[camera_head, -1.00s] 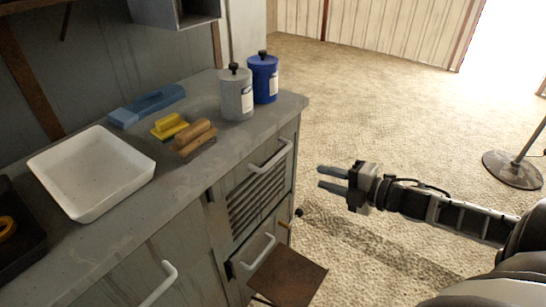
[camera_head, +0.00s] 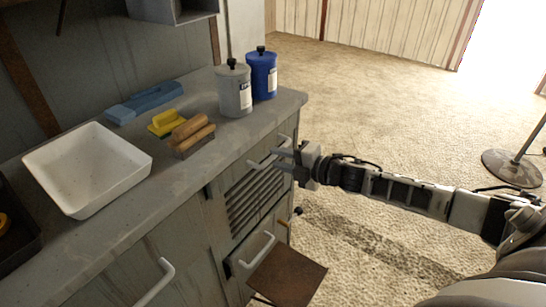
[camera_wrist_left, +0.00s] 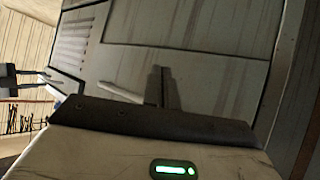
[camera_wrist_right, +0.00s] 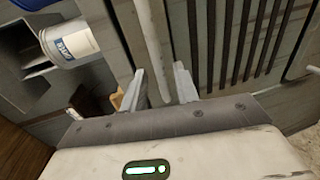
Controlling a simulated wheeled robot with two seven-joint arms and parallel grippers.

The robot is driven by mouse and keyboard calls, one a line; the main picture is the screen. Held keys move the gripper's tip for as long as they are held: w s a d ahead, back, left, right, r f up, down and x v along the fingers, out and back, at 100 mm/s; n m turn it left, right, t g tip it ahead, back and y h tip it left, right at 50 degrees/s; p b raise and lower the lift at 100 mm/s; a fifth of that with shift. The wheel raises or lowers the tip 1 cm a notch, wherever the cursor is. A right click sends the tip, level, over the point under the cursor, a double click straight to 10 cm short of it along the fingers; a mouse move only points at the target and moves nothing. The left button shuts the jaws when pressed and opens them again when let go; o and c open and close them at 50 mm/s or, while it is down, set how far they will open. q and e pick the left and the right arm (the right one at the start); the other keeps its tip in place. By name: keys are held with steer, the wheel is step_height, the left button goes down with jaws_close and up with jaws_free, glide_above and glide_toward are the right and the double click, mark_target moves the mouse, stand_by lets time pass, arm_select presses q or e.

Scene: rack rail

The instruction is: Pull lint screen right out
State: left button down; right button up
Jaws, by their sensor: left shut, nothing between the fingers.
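The lint screen (camera_head: 256,197) is a slatted panel in the grey cabinet front; its dark slots also show in the right wrist view (camera_wrist_right: 235,45). A white bar handle (camera_wrist_right: 153,45) runs beside the slots. My right gripper (camera_head: 284,157) is at this handle. In the right wrist view its two fingers (camera_wrist_right: 160,88) are apart, with the handle's bar between them; firm contact cannot be told. My left gripper (camera_wrist_left: 161,88) shows only in the left wrist view, shut and empty in front of the cabinet front. It is outside the head view.
On the counter (camera_head: 120,200) stand a white tray (camera_head: 125,178), a brush (camera_head: 190,135), a yellow-handled tool (camera_head: 165,122), a blue tool (camera_head: 145,103), a grey canister (camera_head: 233,90) and a blue canister (camera_head: 262,75). A brown panel (camera_head: 287,277) juts out below.

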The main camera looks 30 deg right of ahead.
steer(key=shift+x, duration=1.45)
jaws_close()
